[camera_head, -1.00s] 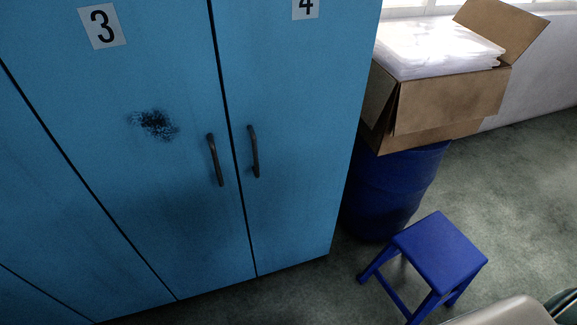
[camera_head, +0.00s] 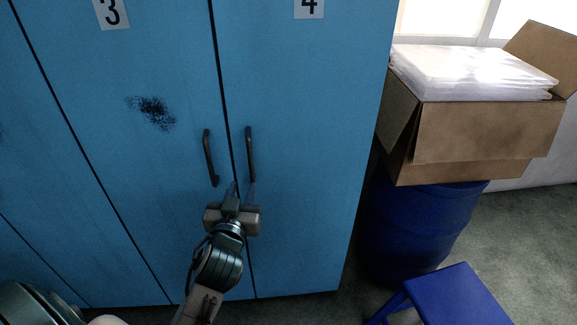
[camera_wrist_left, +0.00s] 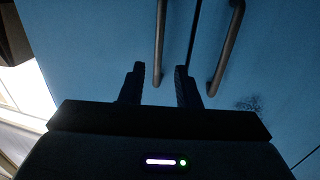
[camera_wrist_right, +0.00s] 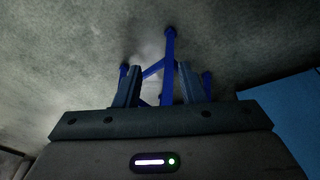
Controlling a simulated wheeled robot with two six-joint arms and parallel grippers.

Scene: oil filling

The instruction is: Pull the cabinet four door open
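The cabinet four door (camera_head: 300,130) is blue, marked 4, and closed flush beside door three. Its dark vertical handle (camera_head: 250,154) is near the seam. My left gripper (camera_head: 242,188) is open at the lower end of this handle, in front of the doors. In the left wrist view, the door four handle (camera_wrist_left: 160,42) lines up between the open fingers (camera_wrist_left: 159,72); I cannot tell whether they reach around it. Door three's handle (camera_wrist_left: 228,45) is outside the fingers. My right gripper (camera_wrist_right: 156,68) is open and empty, with floor and a blue stool beyond it.
Door three (camera_head: 150,170) has its own handle (camera_head: 210,158) close by. Right of the cabinet, a blue barrel (camera_head: 415,230) carries an open cardboard box (camera_head: 470,130). A blue stool (camera_head: 455,295) stands on the floor in front of the barrel.

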